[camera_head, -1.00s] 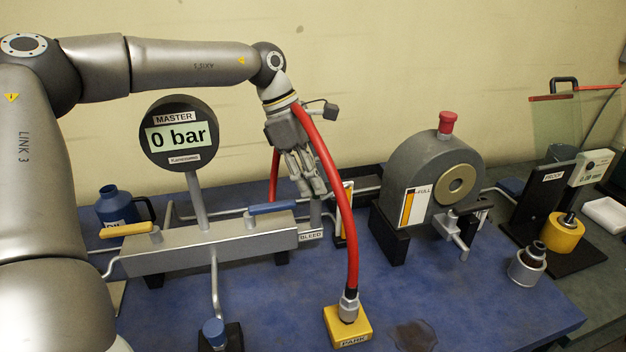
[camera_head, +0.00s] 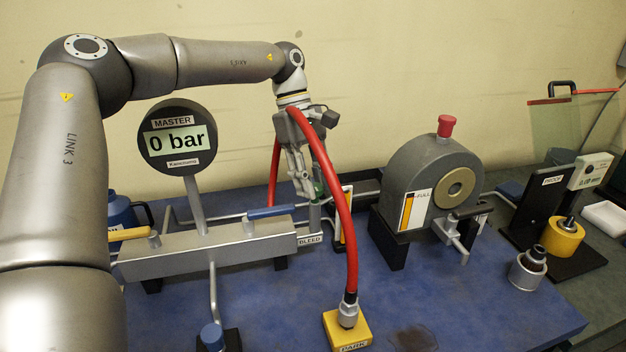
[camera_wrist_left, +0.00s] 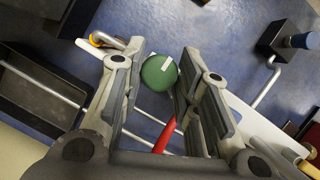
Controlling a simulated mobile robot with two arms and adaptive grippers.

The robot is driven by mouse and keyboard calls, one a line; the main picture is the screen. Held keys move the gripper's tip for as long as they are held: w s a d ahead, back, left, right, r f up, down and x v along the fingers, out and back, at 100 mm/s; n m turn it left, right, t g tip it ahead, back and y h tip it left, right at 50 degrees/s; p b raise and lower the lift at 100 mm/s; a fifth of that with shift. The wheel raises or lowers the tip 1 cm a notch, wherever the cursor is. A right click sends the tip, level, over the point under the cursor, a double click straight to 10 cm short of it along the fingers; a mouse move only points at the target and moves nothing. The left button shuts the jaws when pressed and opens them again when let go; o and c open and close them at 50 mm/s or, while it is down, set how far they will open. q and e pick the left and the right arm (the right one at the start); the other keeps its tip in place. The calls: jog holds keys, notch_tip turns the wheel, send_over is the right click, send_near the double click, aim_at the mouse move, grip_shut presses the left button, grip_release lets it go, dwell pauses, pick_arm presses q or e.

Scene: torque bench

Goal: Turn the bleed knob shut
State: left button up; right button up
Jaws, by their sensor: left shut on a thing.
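The bleed knob (camera_wrist_left: 159,73) is round and green with a white mark on its top, in the middle of the left wrist view. In the head view only a sliver of it (camera_head: 318,188) shows beside my fingers, above the BLEED label (camera_head: 310,240). My left gripper (camera_head: 311,194) points down at the knob from above. Its two fingers (camera_wrist_left: 159,82) stand on either side of the knob and are shut on it. The red hose partly covers the gripper in the head view. My right gripper is not in view.
The red hose (camera_head: 345,205) arches close in front of my left gripper down to the yellow PARK block (camera_head: 348,328). The master gauge (camera_head: 178,140) reads 0 bar above the grey manifold (camera_head: 190,262). A grey round pump housing (camera_head: 415,175) stands to the right.

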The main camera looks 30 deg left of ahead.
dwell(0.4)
pick_arm(q)
jog(key=o, duration=1)
jog(key=v, duration=1.2)
jog(key=shift+d, duration=0.1)
